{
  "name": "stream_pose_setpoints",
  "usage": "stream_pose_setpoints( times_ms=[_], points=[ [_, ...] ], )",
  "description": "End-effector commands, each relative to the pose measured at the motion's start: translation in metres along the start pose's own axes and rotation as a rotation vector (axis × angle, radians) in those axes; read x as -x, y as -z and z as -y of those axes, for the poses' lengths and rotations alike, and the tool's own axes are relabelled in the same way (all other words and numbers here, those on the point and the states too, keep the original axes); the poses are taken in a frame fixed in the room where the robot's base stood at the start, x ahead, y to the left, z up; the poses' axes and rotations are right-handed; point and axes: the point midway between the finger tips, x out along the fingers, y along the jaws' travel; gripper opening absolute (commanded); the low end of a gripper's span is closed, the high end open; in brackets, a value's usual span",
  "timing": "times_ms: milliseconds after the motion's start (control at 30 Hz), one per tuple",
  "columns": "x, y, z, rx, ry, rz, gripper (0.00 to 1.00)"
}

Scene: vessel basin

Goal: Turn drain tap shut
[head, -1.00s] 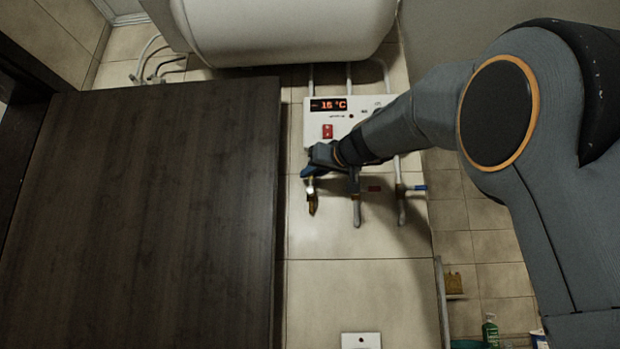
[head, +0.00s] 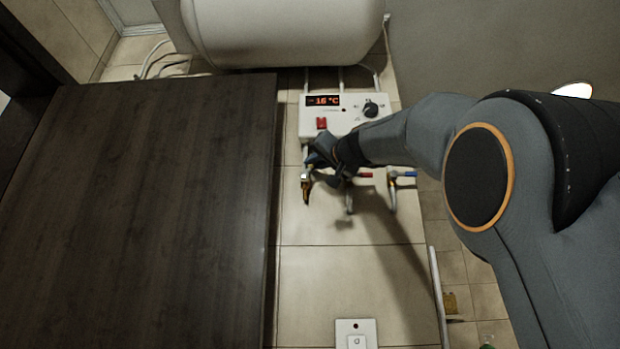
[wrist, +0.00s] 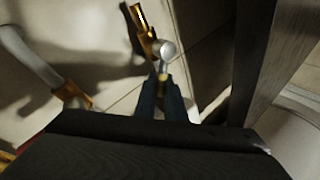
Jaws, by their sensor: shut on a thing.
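The drain tap appears to be the leftmost fitting under the white control box, with a brass spout (head: 306,191) pointing down. In the wrist view its brass spout (wrist: 139,18) and round grey metal body (wrist: 165,48) are just beyond my fingertips. My gripper (head: 309,170) is at the top of this tap. In the wrist view my gripper (wrist: 162,84) is shut on a small part of the tap, likely its handle, of which only a yellowish end shows between the dark fingers. The handle's angle is mostly hidden by the fingers.
The control box (head: 335,115) hangs under a white tank (head: 285,30). Right of the tap are a red handle (head: 365,174) and a blue handle (head: 404,173) on pipes. A dark wooden panel (head: 140,210) stands close on the left. The tiled wall below is mostly clear.

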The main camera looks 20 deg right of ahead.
Motion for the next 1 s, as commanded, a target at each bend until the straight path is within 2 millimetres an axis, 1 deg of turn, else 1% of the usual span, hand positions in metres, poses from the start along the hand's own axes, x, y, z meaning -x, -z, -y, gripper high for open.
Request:
stream_pose_setpoints(
  times_ms=[33, 267, 800, 1000],
  points=[
    [0.001, -0.005, -0.004, -0.025, 0.001, -0.019, 0.00],
    [0.006, -0.006, -0.011, -0.166, 0.002, -0.112, 0.00],
    [0.018, -0.014, -0.027, -0.577, 0.001, -0.381, 0.00],
    [0.021, -0.018, -0.030, -0.698, 0.001, -0.463, 0.00]
  ],
)
